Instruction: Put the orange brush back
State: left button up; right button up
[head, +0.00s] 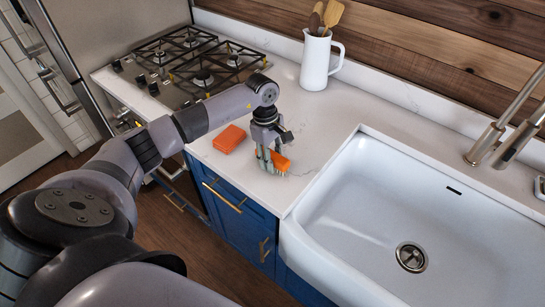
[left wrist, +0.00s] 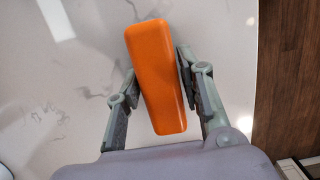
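The orange brush (head: 283,161) is at my left gripper (head: 269,160) on or just above the white counter, left of the sink. Pale bristles show under its orange block in the head view. In the left wrist view the orange block (left wrist: 155,80) lies between the two fingers of my left gripper (left wrist: 158,72), with the pads close against its sides. The gripper looks shut on it, though a thin dark line shows at the right pad. The fingers hide part of the brush in the head view. My right gripper is not in view.
An orange block (head: 229,138) lies on the counter left of the brush. A gas hob (head: 190,66) is at the back left. A white jug (head: 317,62) with wooden utensils stands by the wall. The white sink (head: 365,205) and its tap (head: 500,140) are on the right.

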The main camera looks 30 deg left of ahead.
pick_arm(q)
jog(key=shift+o, duration=1.2)
jog(key=shift+r, duration=0.35)
jog(key=r+b, duration=0.1)
jog(key=r, duration=0.2)
jog(key=a+r+b, duration=0.1)
jog(key=r, duration=0.3)
jog(key=r+b, duration=0.2)
jog(key=r, duration=0.1)
jog(key=shift+w+a+r, duration=0.1)
jog(key=shift+a+r, duration=0.15)
jog(key=shift+a, duration=0.1)
jog(key=shift+r, duration=0.5)
